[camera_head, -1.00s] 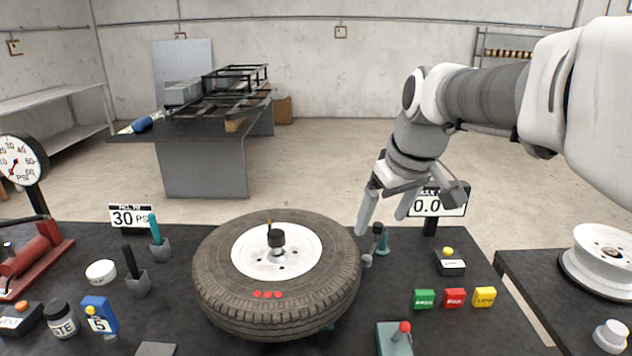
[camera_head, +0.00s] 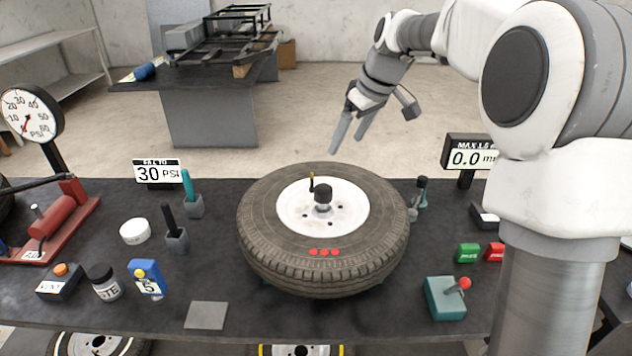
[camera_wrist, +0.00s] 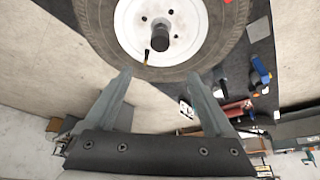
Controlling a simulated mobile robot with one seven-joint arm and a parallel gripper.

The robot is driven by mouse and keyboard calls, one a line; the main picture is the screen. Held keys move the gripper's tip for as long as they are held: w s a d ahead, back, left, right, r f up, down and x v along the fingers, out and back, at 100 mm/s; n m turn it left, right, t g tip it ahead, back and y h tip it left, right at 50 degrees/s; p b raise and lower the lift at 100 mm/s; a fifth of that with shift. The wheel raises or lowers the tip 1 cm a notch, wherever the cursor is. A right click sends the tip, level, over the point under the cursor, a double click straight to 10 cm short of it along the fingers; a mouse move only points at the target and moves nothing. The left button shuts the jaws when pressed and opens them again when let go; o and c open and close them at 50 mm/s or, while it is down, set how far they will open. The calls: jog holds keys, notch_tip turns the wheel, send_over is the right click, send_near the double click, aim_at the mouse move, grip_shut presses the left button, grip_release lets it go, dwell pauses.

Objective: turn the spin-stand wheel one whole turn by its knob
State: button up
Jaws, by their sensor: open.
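The wheel (camera_head: 265,215), a black tyre on a white rim (camera_head: 292,213), lies flat on the dark bench. A black cylinder (camera_head: 323,193) stands at its hub, and a thin stem with a brass-coloured tip (camera_head: 311,181) rises beside it. I cannot tell for sure which is the knob. Several red dots mark the near sidewall. My gripper (camera_head: 347,146) is open and empty, above and beyond the wheel's far side. In the wrist view, my gripper (camera_wrist: 159,75) shows spread fingers short of the tyre edge, with the stem (camera_wrist: 147,56) and black cylinder (camera_wrist: 160,40) ahead.
A small dark-topped stand (camera_head: 421,185) is close to the tyre's right side. A teal box with a red-knobbed lever (camera_head: 446,298) is at front right. A display (camera_head: 470,154) stands behind right. Pen holders (camera_head: 177,238) and a gauge (camera_head: 30,116) are left.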

aim_at(324, 188)
jog(key=x, duration=1.7)
jog(key=shift+f, duration=0.15)
grip_shut()
